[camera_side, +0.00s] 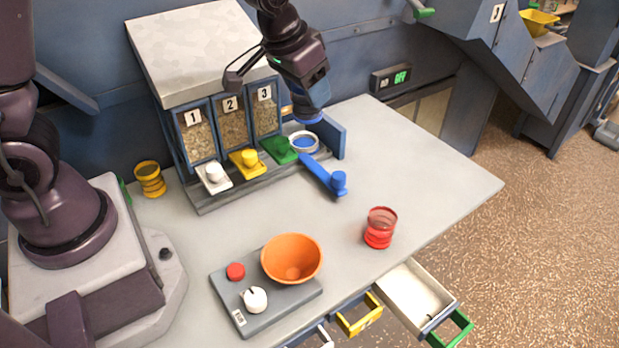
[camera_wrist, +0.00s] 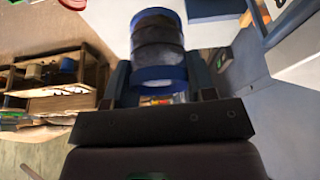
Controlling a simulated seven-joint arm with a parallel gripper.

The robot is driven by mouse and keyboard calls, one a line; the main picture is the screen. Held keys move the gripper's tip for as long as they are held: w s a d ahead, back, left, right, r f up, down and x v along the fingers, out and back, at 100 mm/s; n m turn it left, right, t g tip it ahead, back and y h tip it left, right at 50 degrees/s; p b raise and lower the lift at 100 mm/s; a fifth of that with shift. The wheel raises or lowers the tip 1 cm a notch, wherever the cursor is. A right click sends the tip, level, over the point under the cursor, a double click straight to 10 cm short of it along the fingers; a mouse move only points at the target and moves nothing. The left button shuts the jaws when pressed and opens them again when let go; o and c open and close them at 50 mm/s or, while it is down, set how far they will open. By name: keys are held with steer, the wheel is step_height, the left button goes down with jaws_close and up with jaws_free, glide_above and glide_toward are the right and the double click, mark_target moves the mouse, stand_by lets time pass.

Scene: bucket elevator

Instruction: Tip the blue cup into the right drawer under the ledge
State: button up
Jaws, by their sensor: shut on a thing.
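In the wrist view the cup (camera_wrist: 158,48) sits between the two fingers of my gripper (camera_wrist: 158,82), with blue bands and a dark middle. I cannot tell from these views what is in the cup. The right drawer (camera_side: 408,291), with a green handle, is pulled open under the table's front edge, and the visible part of its pale floor looks bare.
The dispenser (camera_side: 205,45) has three numbered windows and white, yellow and green spouts. A blue lever (camera_side: 322,174) lies before it. A red cup (camera_side: 380,227) stands near the open drawer. A yellow cup (camera_side: 150,179) stands left.

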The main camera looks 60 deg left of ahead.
steer(key=shift+s+d, duration=0.2)
steer(key=shift+d, duration=0.15)
steer(key=shift+w+d+f, duration=0.15)
steer(key=shift+d, duration=0.15)
steer(key=w+d+f+n+y, duration=0.1)
steer(key=w+d+f+n, duration=0.15)
steer(key=d, duration=0.25)
steer(key=w+d+f+n+g+y, duration=0.1)
steer(key=w+d+f+n, duration=0.1)
steer(key=d+n, duration=0.15)
steer(key=w+d+f+n+y, duration=0.1)
steer(key=w+d+f+n, duration=0.15)
steer(key=d, duration=0.25)
steer(key=s+d+f+n+h, duration=0.1)
steer(key=d+f+n+h, duration=0.2)
steer(key=d+h, duration=0.3)
steer(key=s+d+f+n+g+h, duration=0.1)
steer(key=d+h, duration=0.5)
steer(key=h, duration=1)
step_height(320, 180, down, 2)
steer(key=s+n, duration=0.1)
steer(key=n, duration=0.2)
steer(key=shift+d+f, duration=0.2)
steer(key=shift+d, duration=0.15)
